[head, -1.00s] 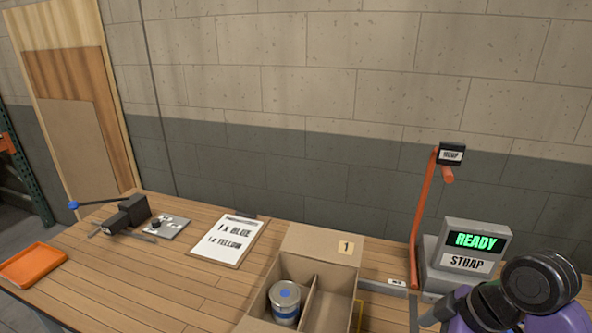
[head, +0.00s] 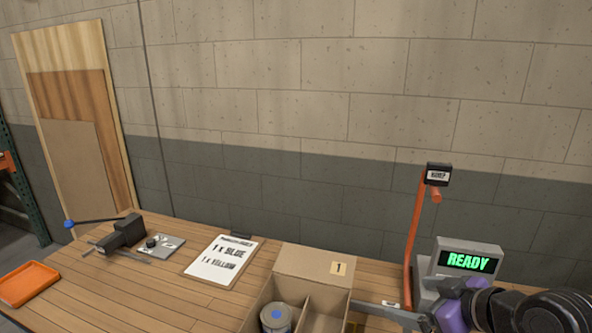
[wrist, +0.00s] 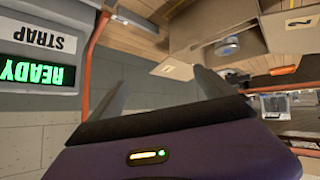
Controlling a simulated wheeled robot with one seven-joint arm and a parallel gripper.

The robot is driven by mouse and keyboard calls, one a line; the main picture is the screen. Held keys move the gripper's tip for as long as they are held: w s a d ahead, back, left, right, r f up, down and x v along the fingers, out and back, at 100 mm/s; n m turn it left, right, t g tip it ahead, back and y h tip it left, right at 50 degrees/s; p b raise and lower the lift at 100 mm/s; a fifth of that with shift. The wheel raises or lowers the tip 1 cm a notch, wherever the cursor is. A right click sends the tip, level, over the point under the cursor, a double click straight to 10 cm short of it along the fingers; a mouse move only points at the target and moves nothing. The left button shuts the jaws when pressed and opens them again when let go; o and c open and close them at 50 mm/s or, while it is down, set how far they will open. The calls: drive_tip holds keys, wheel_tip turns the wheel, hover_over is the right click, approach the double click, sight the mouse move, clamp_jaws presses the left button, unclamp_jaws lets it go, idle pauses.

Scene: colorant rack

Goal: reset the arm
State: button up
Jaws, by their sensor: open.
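My arm reaches in at the lower right of the head view, with its purple and black wrist in front of the strapping machine. My gripper (wrist: 160,88) shows in the wrist view as two grey fingers spread well apart, open with nothing between them. In the head view the fingers are mostly hidden; one grey finger lies between the carton and the machine. The wrist view is upside down.
An open carton (head: 313,262) marked 1 holds a can with a blue dot (head: 277,317) in its left compartment. The strapping machine (head: 468,262) reads READY beside an orange post (head: 412,235). A clipboard (head: 221,259), a black clamp tool (head: 125,233) and an orange tray (head: 28,284) lie left.

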wheel_tip(320, 180, up, 4)
drive_tip(key=m+t+h, duration=0.2)
drive_tip(key=m+t, duration=0.4)
drive_tip(key=t, duration=0.1)
drive_tip(key=s+a+f, duration=0.1)
drive_tip(key=s+f, duration=0.2)
drive_tip(key=s, duration=1.1)
drive_tip(key=s+a+f+g+h, duration=0.1)
drive_tip(key=s+f, duration=0.3)
drive_tip(key=s, duration=1)
drive_tip(key=s+a+f+m+h, duration=0.1)
drive_tip(key=s+f, duration=0.3)
drive_tip(key=s, duration=1)
drive_tip(key=shift+s+a+f+g, duration=0.15)
drive_tip(key=shift+a+f+g, duration=0.1)
drive_tip(key=shift+g, duration=0.15)
drive_tip(key=shift+c, duration=0.4)
